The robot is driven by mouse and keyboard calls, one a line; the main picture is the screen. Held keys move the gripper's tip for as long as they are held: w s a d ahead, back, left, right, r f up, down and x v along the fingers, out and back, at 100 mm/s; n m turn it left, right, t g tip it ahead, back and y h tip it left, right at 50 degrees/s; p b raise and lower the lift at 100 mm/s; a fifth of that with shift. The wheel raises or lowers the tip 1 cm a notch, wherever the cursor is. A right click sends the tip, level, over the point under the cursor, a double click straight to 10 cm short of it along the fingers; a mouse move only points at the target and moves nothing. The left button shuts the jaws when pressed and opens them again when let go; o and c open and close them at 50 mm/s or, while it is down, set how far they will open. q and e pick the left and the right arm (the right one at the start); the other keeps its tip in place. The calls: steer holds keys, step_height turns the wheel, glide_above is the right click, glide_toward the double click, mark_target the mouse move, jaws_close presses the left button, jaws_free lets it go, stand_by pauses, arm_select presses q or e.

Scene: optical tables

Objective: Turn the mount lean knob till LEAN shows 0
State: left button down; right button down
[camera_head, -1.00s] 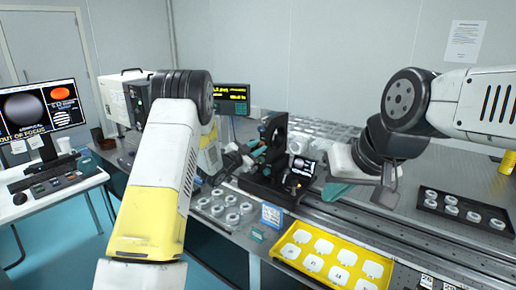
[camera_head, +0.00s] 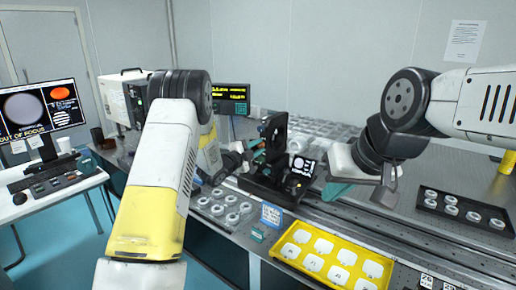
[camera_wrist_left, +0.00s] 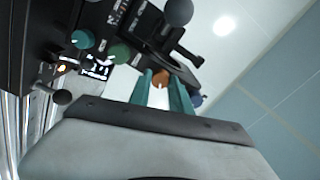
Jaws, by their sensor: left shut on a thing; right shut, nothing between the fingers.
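The dark mount (camera_head: 272,135) stands on a black base on the optical table. My left gripper (camera_head: 256,152) reaches its left side, partly hidden behind my arm. In the left wrist view its teal fingers (camera_wrist_left: 163,88) are shut on an orange knob (camera_wrist_left: 160,77). A teal knob (camera_wrist_left: 82,39), a green knob (camera_wrist_left: 120,52) and a blue knob (camera_wrist_left: 196,100) sit close by. No knob label is legible. A readout with yellow text (camera_head: 231,92) stands behind; I cannot read a LEAN value. My right gripper (camera_head: 338,191) is shut and empty, right of the mount.
A small screen (camera_head: 303,167) on the mount's base shows white shapes. A yellow tray (camera_head: 285,257) of white pieces lies in front, and a black tray (camera_head: 440,212) of rings at right. The monitor (camera_head: 40,112) reads OUT OF FOCUS.

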stand_by(0.3)
arm_select(q)
steer(key=c, duration=1.2)
jaws_free()
steer(key=shift+s+a, duration=0.1)
steer(key=v, duration=0.7)
steer(key=shift+s+a, duration=0.2)
steer(key=shift+s, duration=0.05)
